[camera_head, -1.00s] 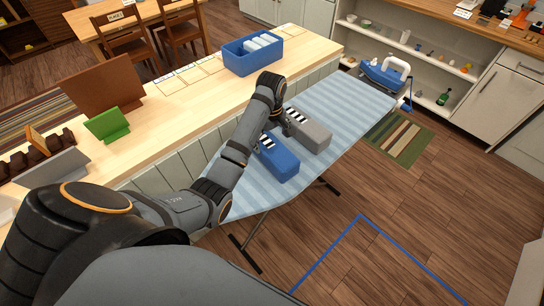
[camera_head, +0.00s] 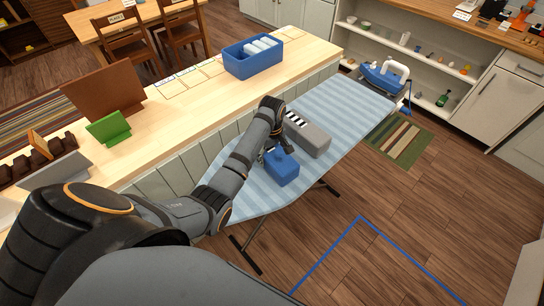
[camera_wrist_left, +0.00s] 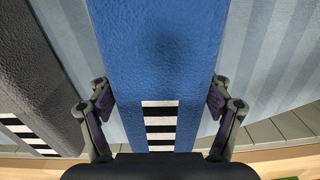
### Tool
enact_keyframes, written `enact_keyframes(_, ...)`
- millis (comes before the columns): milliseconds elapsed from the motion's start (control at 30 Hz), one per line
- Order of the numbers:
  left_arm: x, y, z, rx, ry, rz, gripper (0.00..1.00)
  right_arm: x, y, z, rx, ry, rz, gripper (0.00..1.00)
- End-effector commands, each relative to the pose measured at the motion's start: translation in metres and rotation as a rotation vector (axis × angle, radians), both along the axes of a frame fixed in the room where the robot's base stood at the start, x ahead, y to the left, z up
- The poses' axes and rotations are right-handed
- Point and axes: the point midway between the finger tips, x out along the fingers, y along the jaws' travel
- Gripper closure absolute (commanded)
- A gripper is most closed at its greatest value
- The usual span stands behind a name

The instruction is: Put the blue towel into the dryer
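The blue towel (camera_head: 284,169) is a folded block lying on the striped ironing board. It fills the middle of the left wrist view (camera_wrist_left: 160,55), with a black-and-white striped patch near its end. My left gripper (camera_head: 277,148) is above the towel's far end and hides part of it in the head view. In the left wrist view its fingers (camera_wrist_left: 160,100) are spread, one along each side of the towel. I cannot tell whether the pads touch it. My right gripper is not in view. No dryer can be made out.
A grey folded towel (camera_head: 308,137) lies close beside the blue one on the ironing board (camera_head: 338,100). An iron (camera_head: 384,76) stands at the board's far end. A wooden counter with a blue bin (camera_head: 253,66) runs along the left. The floor at the right is open.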

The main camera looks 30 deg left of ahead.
Motion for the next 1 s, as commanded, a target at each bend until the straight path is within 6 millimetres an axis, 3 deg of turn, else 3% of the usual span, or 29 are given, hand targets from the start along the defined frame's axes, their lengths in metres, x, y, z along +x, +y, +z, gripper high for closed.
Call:
enact_keyframes(33, 0.000, 0.000, 0.000, 0.000, 0.001, 0.000, 0.38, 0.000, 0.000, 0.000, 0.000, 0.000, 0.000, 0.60)
enact_keyframes(200, 0.000, 0.000, 0.000, 0.000, 0.001, 0.000, 0.61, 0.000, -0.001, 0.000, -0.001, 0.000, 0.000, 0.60)
enact_keyframes(567, 0.001, 0.000, 0.008, 0.001, -0.004, 0.000, 0.61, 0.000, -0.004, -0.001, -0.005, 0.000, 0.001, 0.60)
enact_keyframes(733, 0.000, 0.001, 0.034, 0.002, -0.004, 0.000, 0.61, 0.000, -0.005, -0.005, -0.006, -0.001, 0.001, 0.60)
enact_keyframes(900, -0.032, 0.007, 0.071, 0.005, -0.004, 0.000, 0.61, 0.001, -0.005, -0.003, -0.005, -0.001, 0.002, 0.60)
enact_keyframes(1000, -0.049, 0.009, 0.102, 0.003, 0.002, 0.001, 0.61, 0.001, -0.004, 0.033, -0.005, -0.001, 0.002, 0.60)
